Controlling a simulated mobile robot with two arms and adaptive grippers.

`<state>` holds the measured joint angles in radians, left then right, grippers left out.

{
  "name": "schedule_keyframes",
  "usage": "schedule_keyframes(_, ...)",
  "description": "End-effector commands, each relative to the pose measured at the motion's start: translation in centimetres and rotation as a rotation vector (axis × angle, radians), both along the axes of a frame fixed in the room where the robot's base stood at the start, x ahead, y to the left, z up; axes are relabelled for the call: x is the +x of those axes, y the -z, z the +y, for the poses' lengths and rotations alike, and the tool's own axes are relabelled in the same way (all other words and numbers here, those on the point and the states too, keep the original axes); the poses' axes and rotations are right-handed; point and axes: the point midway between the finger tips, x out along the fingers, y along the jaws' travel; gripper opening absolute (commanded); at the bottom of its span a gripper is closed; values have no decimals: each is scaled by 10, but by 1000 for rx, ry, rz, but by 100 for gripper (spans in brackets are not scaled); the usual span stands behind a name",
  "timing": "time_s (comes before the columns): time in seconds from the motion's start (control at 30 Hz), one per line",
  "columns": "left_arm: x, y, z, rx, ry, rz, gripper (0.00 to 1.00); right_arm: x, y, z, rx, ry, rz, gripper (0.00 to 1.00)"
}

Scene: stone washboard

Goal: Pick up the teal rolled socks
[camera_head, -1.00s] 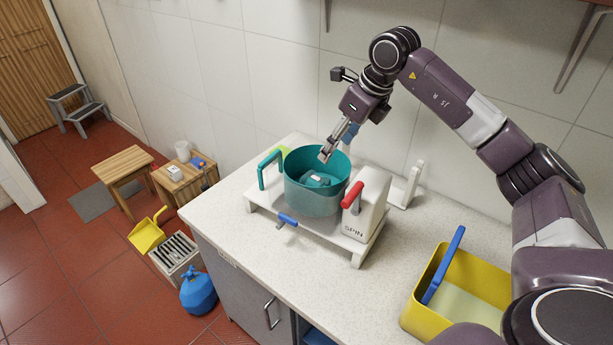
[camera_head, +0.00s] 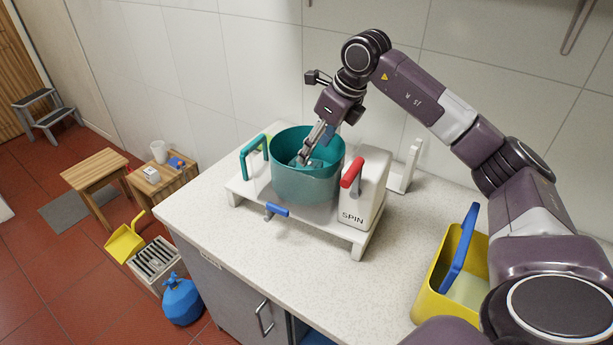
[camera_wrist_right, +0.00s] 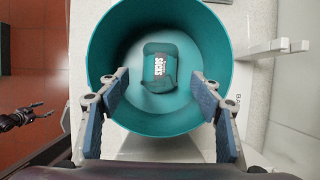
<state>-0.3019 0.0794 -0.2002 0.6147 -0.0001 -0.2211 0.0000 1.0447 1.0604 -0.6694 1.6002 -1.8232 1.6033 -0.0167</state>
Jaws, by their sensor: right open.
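The teal rolled socks (camera_wrist_right: 158,72) lie on the floor of a round teal tub (camera_wrist_right: 105,38), with a white-lettered band facing up in the right wrist view. In the head view the tub (camera_head: 306,182) stands on a white stand, and the socks inside are mostly hidden by my gripper and the tub wall. My right gripper (camera_head: 304,160) reaches down into the tub from above. In the right wrist view its two blue-padded fingers (camera_wrist_right: 160,98) are spread wide and empty, on the near side of the socks. My left gripper does not show in the head view.
A yellow bin (camera_head: 430,300) with a blue handle stands at the right on the counter (camera_head: 230,230). The counter front is clear.

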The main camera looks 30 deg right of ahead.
Motion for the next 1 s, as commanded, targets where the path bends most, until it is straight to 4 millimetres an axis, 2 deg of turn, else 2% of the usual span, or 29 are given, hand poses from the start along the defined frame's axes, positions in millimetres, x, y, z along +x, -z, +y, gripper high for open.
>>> schedule_keyframes(0.17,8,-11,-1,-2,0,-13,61,6,17,3,1,-1,5,59)
schedule_keyframes(0.4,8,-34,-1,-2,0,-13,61,16,46,7,1,-2,7,59)
schedule_keyframes(0.5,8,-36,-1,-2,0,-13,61,21,59,9,1,0,5,59)
schedule_keyframes(0.8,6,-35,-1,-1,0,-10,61,24,67,9,0,0,1,59)
schedule_keyframes(0.87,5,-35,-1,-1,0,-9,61,24,67,9,0,0,1,55)
schedule_keyframes(1.0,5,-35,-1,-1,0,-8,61,24,67,9,0,0,1,40)
